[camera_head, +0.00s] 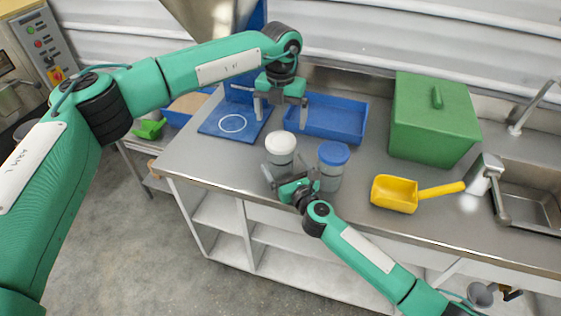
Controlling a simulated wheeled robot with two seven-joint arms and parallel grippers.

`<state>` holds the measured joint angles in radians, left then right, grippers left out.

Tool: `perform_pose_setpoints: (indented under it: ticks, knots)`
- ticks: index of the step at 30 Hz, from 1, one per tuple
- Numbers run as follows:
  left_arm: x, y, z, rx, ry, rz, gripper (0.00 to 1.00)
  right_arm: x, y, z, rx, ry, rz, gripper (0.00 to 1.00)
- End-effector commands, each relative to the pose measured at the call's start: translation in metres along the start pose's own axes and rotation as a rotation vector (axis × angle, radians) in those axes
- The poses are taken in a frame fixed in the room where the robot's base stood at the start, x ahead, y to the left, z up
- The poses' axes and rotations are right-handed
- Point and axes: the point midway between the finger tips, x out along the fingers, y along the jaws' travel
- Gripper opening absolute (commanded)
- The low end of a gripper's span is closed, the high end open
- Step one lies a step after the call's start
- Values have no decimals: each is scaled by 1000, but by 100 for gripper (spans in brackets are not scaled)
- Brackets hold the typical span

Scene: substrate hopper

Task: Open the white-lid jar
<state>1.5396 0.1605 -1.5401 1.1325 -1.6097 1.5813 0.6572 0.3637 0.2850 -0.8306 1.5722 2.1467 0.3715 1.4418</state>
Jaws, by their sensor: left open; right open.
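The white-lid jar (281,147) stands upright on the grey counter, its white lid on top. A similar jar with a blue lid (333,154) stands just to its right. My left gripper (280,114) is open and points down above and behind the white lid, apart from it as far as I can tell. My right gripper (277,172) is open at the lower front of the white-lid jar, with its fingers beside the jar body. Whether the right fingers touch the jar cannot be told. The lower part of the jar is partly hidden by the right gripper.
A blue board with a white ring (215,128) and a blue tray (345,117) lie behind. A green lidded box (432,120), a yellow scoop (395,194) and a sink (535,190) are to the right. The counter (185,160) is clear left of the jars.

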Motion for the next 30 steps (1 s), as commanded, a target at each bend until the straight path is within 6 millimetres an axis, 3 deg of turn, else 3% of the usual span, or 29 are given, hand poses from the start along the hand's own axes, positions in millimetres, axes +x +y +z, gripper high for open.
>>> perform_pose_setpoints:
  ticks: [3, 9, 21, 30]
  knots:
    - [0, 0, 0, 0, 0, 0, 95, 22, 0, 0, -1, 0, -1, 95]
    - [0, 0, 0, 0, 0, 0, 95, 42, 0, 0, -1, 0, 0, 95]
    - [0, 0, 0, 0, 0, 0, 95, 47, 0, 0, 0, 1, 0, 95]
    - [0, 0, 0, 0, 0, 0, 95, 47, 0, 0, 0, 1, 0, 36]
